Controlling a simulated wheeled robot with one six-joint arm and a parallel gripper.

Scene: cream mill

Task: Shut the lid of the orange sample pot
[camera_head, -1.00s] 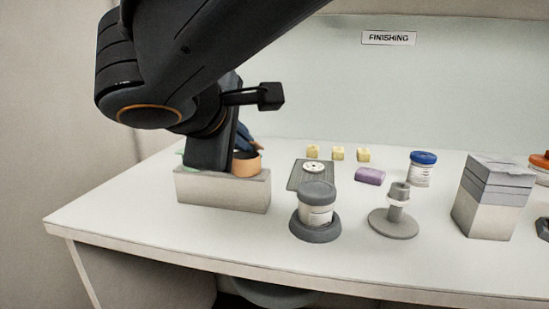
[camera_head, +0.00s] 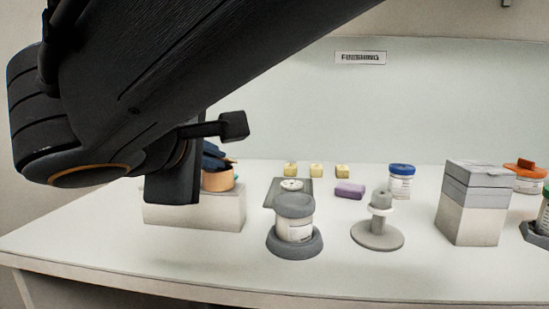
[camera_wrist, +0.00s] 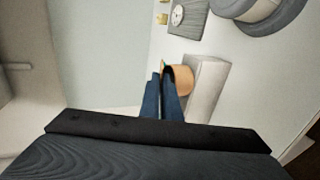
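A white pot with an orange lid (camera_head: 526,172) stands at the far right back of the table in the head view. An orange-brown block sits on top of its lid; how far the lid is shut is not clear. My gripper (camera_wrist: 159,72) has two blue fingers, close together with only a narrow gap and nothing visible between them. It is at the left of the table, far from that pot. An open-looking tan-orange cup (camera_head: 219,181) is beside the fingers, on a pale block (camera_head: 205,215); it also shows in the wrist view (camera_wrist: 183,79).
A grey-lidded jar (camera_head: 294,226) sits in a grey ring at the front middle. A spindle stand (camera_head: 379,236), a grey-topped box (camera_head: 470,216) and a blue-lidded jar (camera_head: 401,184) stand to its right. A purple block (camera_head: 349,191) and yellow cubes (camera_head: 316,171) lie behind.

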